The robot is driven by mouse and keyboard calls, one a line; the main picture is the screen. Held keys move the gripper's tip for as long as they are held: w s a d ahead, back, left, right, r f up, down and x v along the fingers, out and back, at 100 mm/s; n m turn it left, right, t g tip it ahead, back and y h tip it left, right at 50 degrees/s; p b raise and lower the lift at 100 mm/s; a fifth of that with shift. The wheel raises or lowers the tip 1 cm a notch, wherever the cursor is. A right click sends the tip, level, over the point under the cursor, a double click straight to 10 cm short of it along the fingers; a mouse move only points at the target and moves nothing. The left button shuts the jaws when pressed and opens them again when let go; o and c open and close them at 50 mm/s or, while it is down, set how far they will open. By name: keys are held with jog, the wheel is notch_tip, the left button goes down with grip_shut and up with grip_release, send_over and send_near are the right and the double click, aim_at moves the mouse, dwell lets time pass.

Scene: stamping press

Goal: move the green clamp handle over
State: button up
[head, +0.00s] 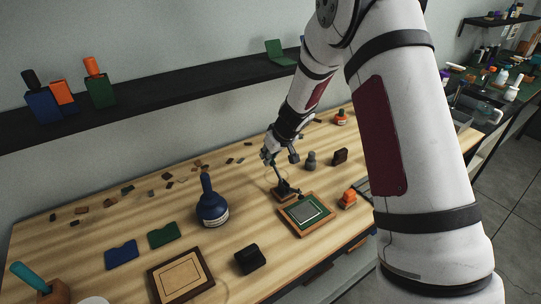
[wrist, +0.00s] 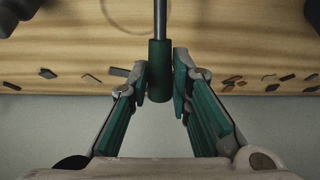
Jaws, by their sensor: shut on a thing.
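The green clamp handle (wrist: 158,88) shows in the wrist view as a dark green grip on the end of a metal rod (wrist: 160,20). My gripper (wrist: 160,78) has one finger on each side of it and is shut on it. In the head view my gripper (head: 270,154) is at the top of the clamp's upright, slightly tilted lever (head: 280,174). The fingers hide the green grip there. The clamp's dark base (head: 286,190) sits on a small wooden block at the back corner of a wood-framed green plate (head: 321,211).
A blue bottle (head: 212,207) stands left of the clamp. A grey knob-shaped piece (head: 310,160), a dark block (head: 340,156) and an orange piece (head: 347,199) stand to its right. A black block (head: 250,259) lies in front. Leather scraps lie toward the wall, below a dark shelf (head: 180,85).

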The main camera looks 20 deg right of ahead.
jog(key=shift+b+x, duration=0.65)
jog(key=shift+x, duration=0.75)
jog(key=shift+w+f+b, duration=0.2)
jog(key=shift+f+b, duration=0.35)
jog(key=shift+f, duration=0.8)
jog(key=o, duration=0.9)
jog(key=shift+r, duration=0.1)
